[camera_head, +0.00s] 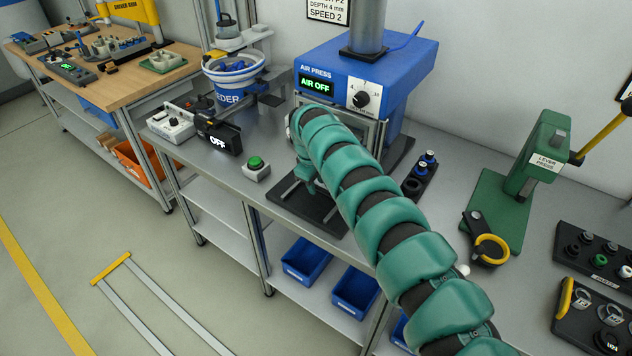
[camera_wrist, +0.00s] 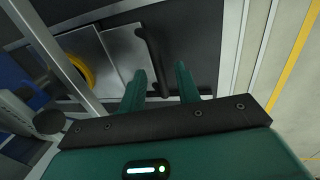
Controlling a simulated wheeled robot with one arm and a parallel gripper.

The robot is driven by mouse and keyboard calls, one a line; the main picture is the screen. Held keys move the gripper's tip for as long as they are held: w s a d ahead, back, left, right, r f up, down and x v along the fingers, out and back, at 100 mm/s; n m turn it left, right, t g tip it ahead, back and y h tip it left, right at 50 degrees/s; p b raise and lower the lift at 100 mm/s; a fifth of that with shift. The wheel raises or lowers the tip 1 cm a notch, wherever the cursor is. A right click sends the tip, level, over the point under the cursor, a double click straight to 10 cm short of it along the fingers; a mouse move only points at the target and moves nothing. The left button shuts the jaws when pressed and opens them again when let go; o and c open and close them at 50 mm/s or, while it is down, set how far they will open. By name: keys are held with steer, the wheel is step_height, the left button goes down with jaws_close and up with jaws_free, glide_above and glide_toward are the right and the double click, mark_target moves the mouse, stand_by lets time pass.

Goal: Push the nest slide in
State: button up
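In the wrist view my gripper (camera_wrist: 163,80) has two green fingers, standing apart. A black bar-like handle (camera_wrist: 148,48) runs down into the gap between them; I cannot tell whether either finger touches it. Beside the handle lies a grey metal plate (camera_wrist: 122,48), which looks like the nest slide, with a yellow round part (camera_wrist: 78,72) to its left. In the head view the blue air press (camera_head: 375,62) reads "AIR OFF". My arm hides most of its nest area, and only the dark base plate (camera_head: 325,218) with metal rails shows. My gripper is mostly hidden there.
A green push button (camera_head: 256,165) and a black box reading "OFF" (camera_head: 218,138) stand left of the press. A blue-rimmed feeder bowl (camera_head: 233,72) is behind them. A black block with blue-topped parts (camera_head: 420,175) and a green lever press (camera_head: 535,160) stand to the right.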

step_height(320, 180, up, 17)
steer(key=s+a+b, duration=0.1)
steer(key=s+b, duration=0.1)
steer(key=b, duration=0.1)
steer(key=shift+s+a+b, duration=0.3)
steer(key=shift+a+b, duration=0.1)
